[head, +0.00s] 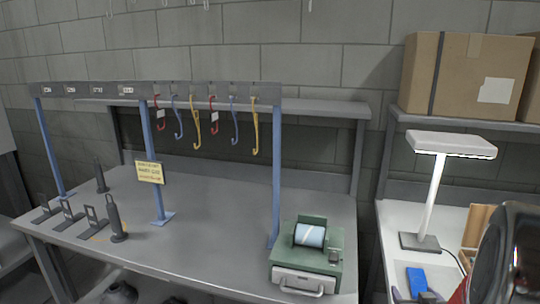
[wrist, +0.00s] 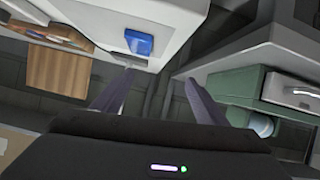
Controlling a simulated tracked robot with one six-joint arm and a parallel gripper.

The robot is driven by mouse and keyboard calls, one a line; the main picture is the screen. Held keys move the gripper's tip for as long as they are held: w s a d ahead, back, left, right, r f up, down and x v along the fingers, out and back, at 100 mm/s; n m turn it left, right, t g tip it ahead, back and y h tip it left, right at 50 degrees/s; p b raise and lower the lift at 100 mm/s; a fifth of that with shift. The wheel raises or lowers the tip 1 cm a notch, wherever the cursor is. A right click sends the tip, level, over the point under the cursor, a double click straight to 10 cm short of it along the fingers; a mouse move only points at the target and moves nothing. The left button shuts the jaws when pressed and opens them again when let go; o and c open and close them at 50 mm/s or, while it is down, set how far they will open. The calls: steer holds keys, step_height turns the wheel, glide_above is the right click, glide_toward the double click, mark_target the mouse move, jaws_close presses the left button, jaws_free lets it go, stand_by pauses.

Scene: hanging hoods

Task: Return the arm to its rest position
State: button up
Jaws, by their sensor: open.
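My gripper (wrist: 158,95) shows in the wrist view with its two dark fingers spread apart and nothing between them. It points at the gap between the white-topped table (wrist: 185,22) and the grey workbench (wrist: 240,55). In the head view, a rounded dark part of my arm (head: 508,262) fills the lower right corner, in front of the right table.
A rail (head: 60,89) on blue posts carries several red, blue and yellow hooks. The bench holds a green machine (head: 333,240) and dark stands. The right table holds a lamp (head: 432,185), a blue item (head: 417,280) and a wooden box (head: 477,225). A cardboard box (head: 462,80) sits above.

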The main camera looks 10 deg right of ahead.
steer(key=a+r+n+g+y, duration=0.1)
steer(key=a+r, duration=0.4)
steer(key=a, duration=0.4)
steer(key=a+r+n+g+y, duration=0.15)
steer(key=a+r, duration=0.25)
steer(key=a, duration=0.5)
steer(key=s+a+r+n+g+y, duration=0.1)
steer(key=s+a+r+y, duration=0.1)
steer(key=s+a, duration=0.4)
steer(key=s+a+r+n+g+y, duration=0.1)
steer(key=s+a+r+g, duration=0.1)
steer(key=s+a, duration=0.5)
steer(key=a, duration=0.5)
steer(key=shift+r+y, duration=0.2)
steer(key=shift+y, duration=0.15)
steer(key=shift+d, duration=0.1)
